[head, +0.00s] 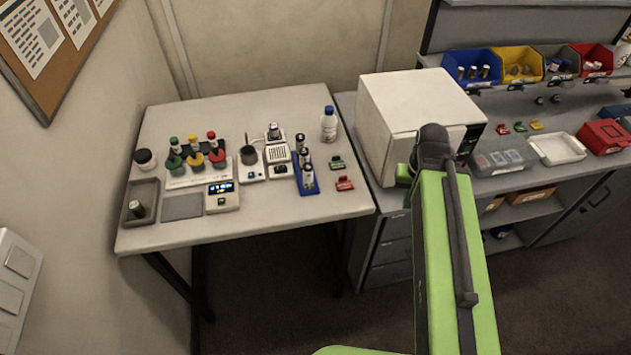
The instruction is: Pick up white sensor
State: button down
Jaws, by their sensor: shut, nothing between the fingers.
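Several small white devices stand on the left table (290,203), and I cannot tell for sure which is the white sensor. One is a white block with a dark grid on top (277,154), near the table's middle. Behind it is a small white unit with a dark top part (274,136). A white device with a lit blue display (222,197) stands near the front. My green arm rises at the right, in front of the cabinet and apart from these devices. My gripper cannot be made out beyond the arm's dark end.
A blue rack (306,178) with dark-capped vials, a white bottle (329,124), and green (337,163) and red (345,184) clips stand nearby. A grey tray (140,203) is at left. A large white box (405,105) stands right of the table. The table's front right is clear.

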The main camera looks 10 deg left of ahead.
aim_at(308, 176)
jog(key=z, duration=0.05)
jog(key=k, duration=0.55)
jog(key=u, duration=0.75)
jog(key=i, duration=0.55)
